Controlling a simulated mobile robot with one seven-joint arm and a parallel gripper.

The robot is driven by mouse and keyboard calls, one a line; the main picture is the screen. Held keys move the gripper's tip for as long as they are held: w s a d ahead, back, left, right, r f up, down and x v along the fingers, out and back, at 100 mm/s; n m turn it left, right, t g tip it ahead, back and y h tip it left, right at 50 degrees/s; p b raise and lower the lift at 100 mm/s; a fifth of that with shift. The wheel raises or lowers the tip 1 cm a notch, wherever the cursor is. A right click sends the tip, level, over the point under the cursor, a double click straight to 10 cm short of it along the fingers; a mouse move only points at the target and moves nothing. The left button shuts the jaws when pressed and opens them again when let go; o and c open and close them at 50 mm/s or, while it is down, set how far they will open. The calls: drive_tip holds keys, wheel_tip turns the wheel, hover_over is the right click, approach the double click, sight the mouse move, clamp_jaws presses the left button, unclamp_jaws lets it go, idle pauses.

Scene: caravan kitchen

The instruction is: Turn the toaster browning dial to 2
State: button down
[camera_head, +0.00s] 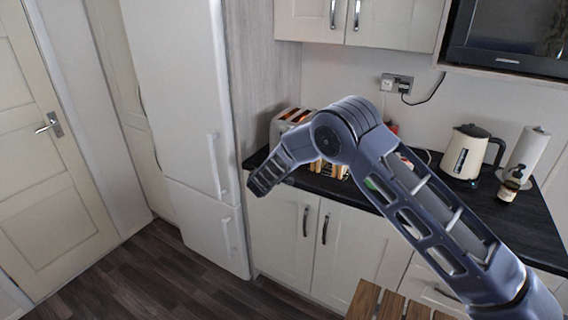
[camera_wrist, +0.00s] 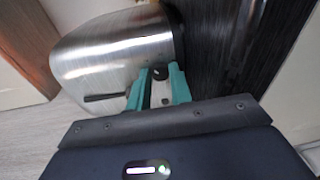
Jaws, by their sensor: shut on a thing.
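The toaster (camera_head: 283,122) stands on the counter beside the tall fridge, with toast in its slots. My arm covers much of it in the head view. In the wrist view its brushed-metal body (camera_wrist: 115,58) fills the upper middle, tilted in the picture. A dark lever (camera_wrist: 106,97) sticks out left of my fingers. My gripper (camera_wrist: 160,76) has its two teal fingers at the toaster's end, on either side of the small dark browning dial (camera_wrist: 159,72), shut on it. The dial's marks and setting cannot be read. The fingers are hidden in the head view.
A toast rack (camera_head: 328,170) is partly hidden behind my arm. The fridge (camera_head: 185,110) rises close left of the toaster. A wooden slatted top (camera_head: 390,303) is at the bottom.

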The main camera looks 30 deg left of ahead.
drive_tip(key=shift+f, duration=0.15)
idle(0.3)
drive_tip(key=c, duration=1.5)
unclamp_jaws()
drive_tip(key=shift+c, duration=0.2)
drive_tip(key=shift+s, duration=0.1)
drive_tip(key=s+r, duration=0.1)
drive_tip(key=s, duration=0.9)
drive_tip(key=shift+s+d, duration=0.3)
drive_tip(key=shift+d, duration=0.15)
drive_tip(key=shift+w+r, duration=0.1)
